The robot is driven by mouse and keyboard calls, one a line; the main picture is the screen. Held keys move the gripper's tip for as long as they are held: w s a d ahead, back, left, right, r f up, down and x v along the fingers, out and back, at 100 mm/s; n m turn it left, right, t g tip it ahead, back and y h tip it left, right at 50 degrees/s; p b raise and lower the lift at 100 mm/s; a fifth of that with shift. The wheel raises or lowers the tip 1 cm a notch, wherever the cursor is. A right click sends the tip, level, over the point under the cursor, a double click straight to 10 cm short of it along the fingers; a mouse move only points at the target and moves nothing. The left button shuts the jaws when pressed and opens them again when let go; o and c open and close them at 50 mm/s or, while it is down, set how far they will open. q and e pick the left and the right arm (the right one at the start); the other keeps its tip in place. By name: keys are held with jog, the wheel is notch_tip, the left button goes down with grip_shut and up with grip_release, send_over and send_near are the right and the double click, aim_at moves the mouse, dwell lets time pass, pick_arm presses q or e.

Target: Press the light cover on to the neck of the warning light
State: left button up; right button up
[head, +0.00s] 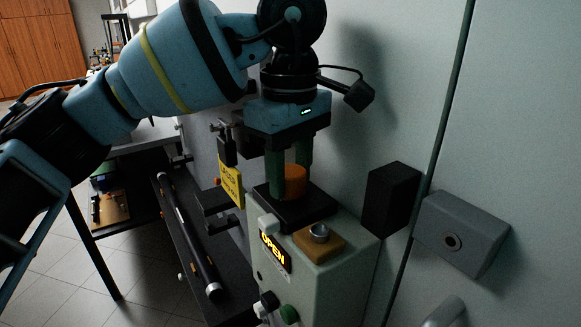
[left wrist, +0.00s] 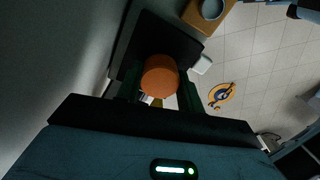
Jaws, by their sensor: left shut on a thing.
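The orange light cover (head: 295,180) is between the green fingers of my left gripper (head: 289,186), which is shut on it. The cover looks upright, low over the black square plate (head: 318,207) on top of the pale control box. It also shows in the left wrist view (left wrist: 160,77), with the dark plate (left wrist: 165,38) behind it. The warning light's neck is not clearly seen; the cover and fingers hide what is under them. I cannot tell whether the cover touches anything below. My right gripper is out of view.
The control box (head: 337,270) carries a tan block (head: 331,246) with a metal cup (head: 319,233), a lit OPEN sign (head: 274,251) and buttons. A black box (head: 391,198) and grey lock (head: 462,233) are at right.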

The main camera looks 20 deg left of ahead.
pick_arm(q)
jog(key=shift+f, duration=0.2)
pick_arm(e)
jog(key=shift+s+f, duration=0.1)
pick_arm(q)
jog(key=shift+f, duration=0.25)
jog(key=o, duration=1.2)
jog(key=shift+o, duration=0.2)
jog(key=shift+r, duration=0.1)
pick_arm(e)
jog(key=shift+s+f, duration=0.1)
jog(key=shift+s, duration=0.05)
pick_arm(q)
jog(key=shift+r+p, duration=0.45)
jog(key=shift+r, duration=3.45)
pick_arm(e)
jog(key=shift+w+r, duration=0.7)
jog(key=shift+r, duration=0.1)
pick_arm(q)
jog(key=shift+r+p, duration=0.5)
jog(key=shift+r, duration=0.25)
notch_tip(320, 180, up, 2)
jog(key=shift+r+p, duration=0.25)
jog(key=shift+p, duration=0.7)
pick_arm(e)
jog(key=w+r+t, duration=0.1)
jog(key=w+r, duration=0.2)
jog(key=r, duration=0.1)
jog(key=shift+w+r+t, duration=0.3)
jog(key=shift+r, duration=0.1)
